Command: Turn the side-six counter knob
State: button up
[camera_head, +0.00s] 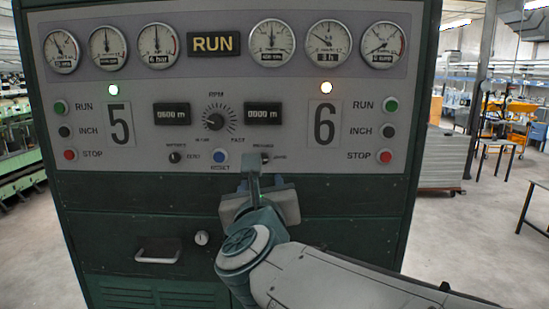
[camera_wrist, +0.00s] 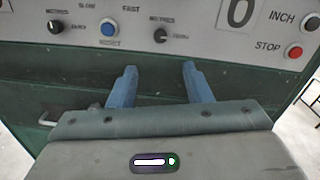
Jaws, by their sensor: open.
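The side-six counter knob (camera_head: 266,157) is a small black knob on the lower right-middle of the grey panel, below the right-hand counter display. My gripper partly overlaps it in the head view. In the head view my gripper (camera_head: 253,157) is just in front of the panel's lower edge.
The side-five counter knob (camera_head: 175,157) and blue reset button (camera_head: 220,157) sit left of it. The speed dial (camera_head: 215,118) is above. A red stop button (camera_head: 385,156) is to the right. A drawer handle (camera_head: 158,257) sticks out at the lower left.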

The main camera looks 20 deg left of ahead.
jog(key=p+x, duration=0.3)
jog(key=x, duration=1)
jog(key=shift+w+p, duration=0.35)
jog(key=shift+w, duration=0.05)
grip_shut()
